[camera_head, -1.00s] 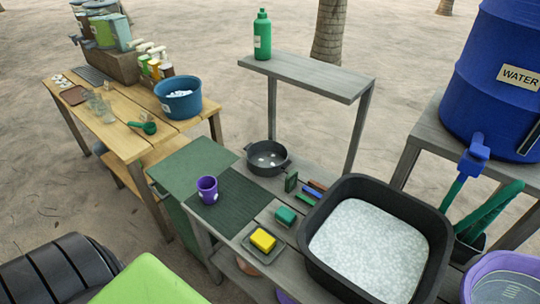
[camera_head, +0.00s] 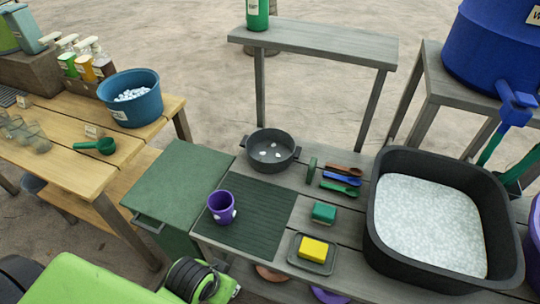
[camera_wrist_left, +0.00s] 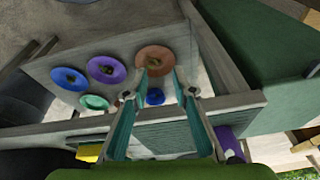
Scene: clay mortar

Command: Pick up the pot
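The pot (camera_head: 270,155) is a dark grey, low round pan with two side handles. It stands upright at the back of the grey counter in the head view, with a few small white pieces inside. No gripper touches it. My left gripper (camera_wrist_left: 162,78) shows in the left wrist view with its two fingers apart and nothing between them. It is by the counter's front edge, facing the lower shelf, and the pot is not seen in that view. My right gripper is in no view.
A purple cup (camera_head: 221,207) stands on the dark ribbed mat (camera_head: 262,215) in front of the pot. A yellow sponge (camera_head: 313,248) lies on a small tray. A black basin (camera_head: 375,215) fills the counter's right. A raised shelf (camera_head: 320,43) stands behind. Coloured plates (camera_wrist_left: 155,58) lie below.

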